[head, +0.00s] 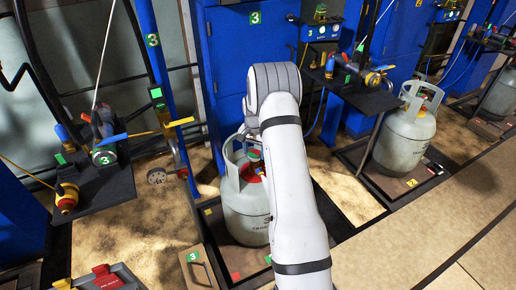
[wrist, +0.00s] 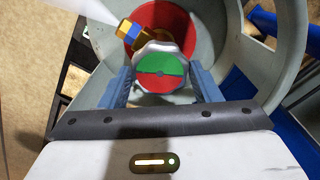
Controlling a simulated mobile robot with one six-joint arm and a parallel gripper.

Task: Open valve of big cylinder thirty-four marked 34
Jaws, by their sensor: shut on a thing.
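A pale grey gas cylinder (head: 243,211) with an open collar stands in the middle of the head view, partly hidden behind my arm. I cannot read a 34 on it. In the wrist view its round valve knob (wrist: 160,68) has a top split into green and red halves, with a red disc (wrist: 133,32) behind it. My gripper (wrist: 164,82) has its blue fingers on both sides of the knob and is shut on it, inside the collar (wrist: 230,45). A brass and blue fitting (wrist: 130,31) sits beside the knob. In the head view my arm hides the gripper.
The collar wall surrounds the gripper closely. Another grey cylinder (head: 404,140) stands at the right. A black shelf with valves (head: 95,188) is at the left, another black shelf (head: 365,97) right of my arm. Blue cabinets (head: 240,60) stand behind.

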